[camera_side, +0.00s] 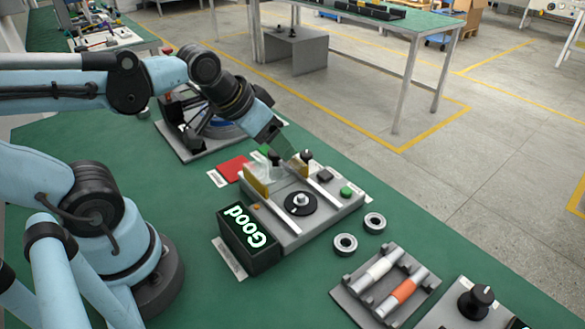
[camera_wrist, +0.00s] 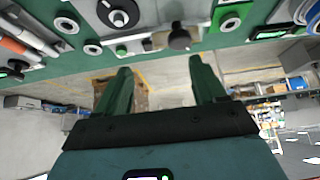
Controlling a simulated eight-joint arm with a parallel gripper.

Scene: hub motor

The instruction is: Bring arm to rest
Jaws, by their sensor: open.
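My gripper (camera_side: 287,152) hangs at the end of my arm, above the far edge of a grey test fixture (camera_side: 318,221) in the side view. In the wrist view my gripper (camera_wrist: 160,78) shows two green fingers spread wide apart with nothing between them. The fixture has a round black dial (camera_side: 298,202) with a silver centre. A black display box (camera_side: 250,238) at its near left side shows "Good" in lit letters. The fingertips partly overlap the fixture's back in the side view, and I cannot tell the exact gap.
Two metal rings (camera_side: 345,244) lie right of the fixture. A grey tray (camera_side: 343,290) holds a white-and-silver and an orange-and-silver cylinder. A black-knobbed plate (camera_side: 476,301) sits at the lower right. A blue-and-black wheel stand (camera_side: 190,153) stands behind left, near a red pad (camera_side: 233,168).

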